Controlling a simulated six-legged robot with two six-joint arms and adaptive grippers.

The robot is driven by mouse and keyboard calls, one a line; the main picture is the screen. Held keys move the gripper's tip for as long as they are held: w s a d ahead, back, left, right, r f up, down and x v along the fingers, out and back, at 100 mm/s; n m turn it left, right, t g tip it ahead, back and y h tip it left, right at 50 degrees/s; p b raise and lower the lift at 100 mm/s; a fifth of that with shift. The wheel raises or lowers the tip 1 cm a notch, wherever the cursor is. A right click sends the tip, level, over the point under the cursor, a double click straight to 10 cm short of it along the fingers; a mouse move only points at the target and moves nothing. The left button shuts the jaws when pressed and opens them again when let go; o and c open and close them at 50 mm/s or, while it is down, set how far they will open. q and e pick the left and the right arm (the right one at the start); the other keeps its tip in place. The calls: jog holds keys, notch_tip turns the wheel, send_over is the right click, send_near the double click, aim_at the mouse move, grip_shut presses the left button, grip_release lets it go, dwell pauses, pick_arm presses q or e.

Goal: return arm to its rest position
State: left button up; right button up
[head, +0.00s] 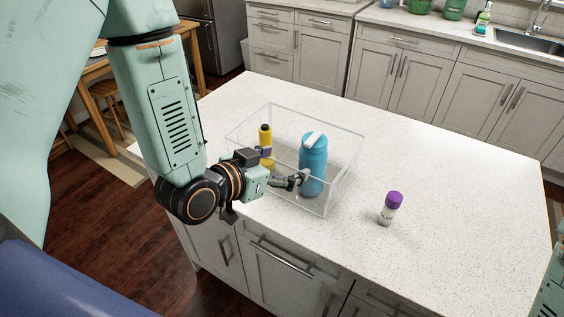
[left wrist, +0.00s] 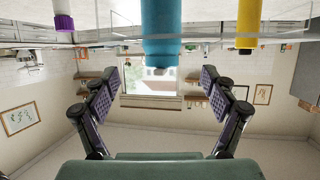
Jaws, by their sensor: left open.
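My left gripper (head: 290,180) reaches in from the left at the front wall of a clear bin (head: 343,187) on the island counter. It is open and empty; in the left wrist view its fingers (left wrist: 158,77) are spread wide. A blue bottle with a white top (head: 313,168) stands upright in the bin, just beyond the fingertips. In the left wrist view, which is upside down, the blue bottle (left wrist: 160,30) is ahead between the fingers. I cannot tell whether they touch the bin. My right gripper is not in view.
A small white container with a purple lid (head: 391,208) stands on the counter (head: 450,235), right of the bin. The counter's right side is clear. Cabinets (head: 400,70) line the back.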

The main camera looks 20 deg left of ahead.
aim_at(307, 153)
pick_arm(q)
jog(key=shift+w+f, duration=0.15)
jog(key=shift+w, duration=0.1)
jog(key=x, duration=1.1)
jog(key=shift+w+d+p, duration=0.15)
jog(key=shift+w+p, duration=0.1)
jog(key=shift+p, duration=0.1)
jog(key=shift+r, duration=0.25)
